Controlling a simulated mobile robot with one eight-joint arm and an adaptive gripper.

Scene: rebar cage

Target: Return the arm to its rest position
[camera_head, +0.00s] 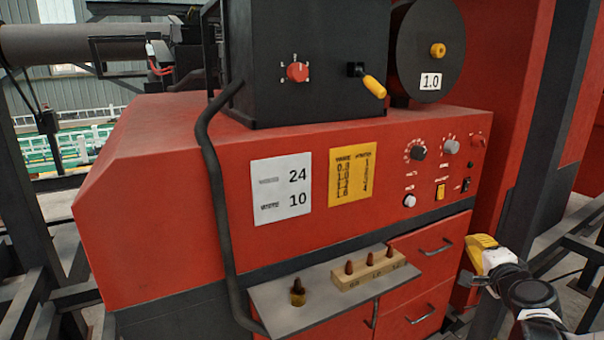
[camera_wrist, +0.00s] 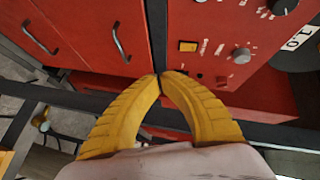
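My gripper (camera_head: 480,242) shows at the lower right in the head view, with yellow fingers and a white body. It is beside the right end of the red machine (camera_head: 150,210), near the drawers. In the wrist view, the two ribbed yellow fingers of my gripper (camera_wrist: 159,77) curve in and meet at their tips. Nothing shows between them. Behind the tips are the machine's red front, a dark strip and the control panel (camera_wrist: 225,50). Part of my dark arm shows below the gripper in the head view; the rest is out of frame.
A grey shelf (camera_head: 262,299) juts from the machine, with a brass piece (camera_head: 298,292) and a wooden block (camera_head: 372,268) holding several copper-coloured tips. A dark bent tube (camera_head: 212,190) runs down the front. Drawer handles (camera_head: 434,247) stick out. Dark steel frames (camera_head: 570,245) stand at right.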

